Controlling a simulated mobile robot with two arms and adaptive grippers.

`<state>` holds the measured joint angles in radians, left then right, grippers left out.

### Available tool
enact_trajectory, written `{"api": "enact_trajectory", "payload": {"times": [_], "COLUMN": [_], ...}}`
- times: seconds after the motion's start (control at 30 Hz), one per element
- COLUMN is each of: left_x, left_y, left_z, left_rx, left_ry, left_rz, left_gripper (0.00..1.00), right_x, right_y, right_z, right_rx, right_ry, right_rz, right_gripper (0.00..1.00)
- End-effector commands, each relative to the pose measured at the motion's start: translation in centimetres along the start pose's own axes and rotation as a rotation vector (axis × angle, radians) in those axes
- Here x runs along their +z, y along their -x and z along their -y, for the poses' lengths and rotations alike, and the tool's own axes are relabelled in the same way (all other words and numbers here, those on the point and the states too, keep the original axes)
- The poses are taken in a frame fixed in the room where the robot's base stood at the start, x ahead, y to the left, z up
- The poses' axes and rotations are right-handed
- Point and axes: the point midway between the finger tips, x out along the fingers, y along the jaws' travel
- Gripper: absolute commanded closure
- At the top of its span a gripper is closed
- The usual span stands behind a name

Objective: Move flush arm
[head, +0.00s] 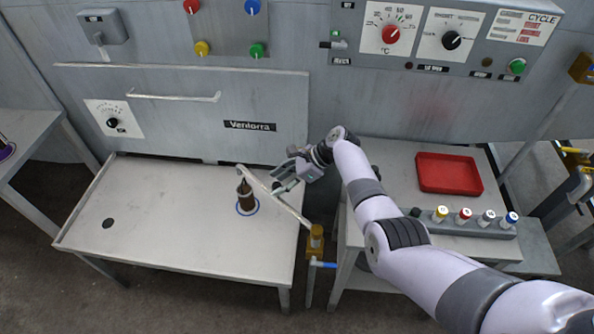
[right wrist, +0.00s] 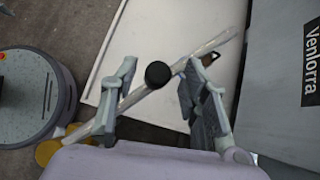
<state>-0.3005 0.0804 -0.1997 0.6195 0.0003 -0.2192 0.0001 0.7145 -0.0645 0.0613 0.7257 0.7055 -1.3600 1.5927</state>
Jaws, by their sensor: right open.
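The flush arm (head: 290,208) is a pale, slim bar. It runs from a yellow pivot block (head: 316,238) at the table's right edge up and left over the table. My right gripper (head: 281,180) is open beside the bar's middle in the head view. In the right wrist view the bar (right wrist: 98,122) crosses diagonally past the two parted fingers of the gripper (right wrist: 160,78); whether they touch it, I cannot tell. A dark brown cylinder (head: 246,198) stands in a blue ring on the table, under the bar's far end. My left gripper is not in view.
A machine wall with knobs and a handle (head: 175,97) rises behind. At right stand a red tray (head: 448,158) and a rack (head: 470,228) with several coloured caps.

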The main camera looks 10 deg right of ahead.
Motion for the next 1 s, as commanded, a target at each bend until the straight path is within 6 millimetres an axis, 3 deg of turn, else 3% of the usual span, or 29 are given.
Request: {"api": "enact_trajectory", "payload": {"times": [0.3, 0.5, 1.0], "left_x": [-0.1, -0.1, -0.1], "left_y": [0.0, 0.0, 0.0], "left_z": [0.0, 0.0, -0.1], "left_rx": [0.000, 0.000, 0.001], "left_ry": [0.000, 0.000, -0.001], "left_rz": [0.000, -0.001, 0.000], "left_gripper": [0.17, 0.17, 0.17], "right_x": [-0.1, -0.1, -0.1], "right_y": [6.7, 9.3, 10.0], "right_z": [0.0, -0.1, -0.1], "right_rx": [-0.002, 0.000, 0.002], "right_ry": [0.000, -0.001, -0.001], "right_rz": [-0.002, -0.002, -0.001], "right_gripper": [0.58, 0.58, 0.58]}}
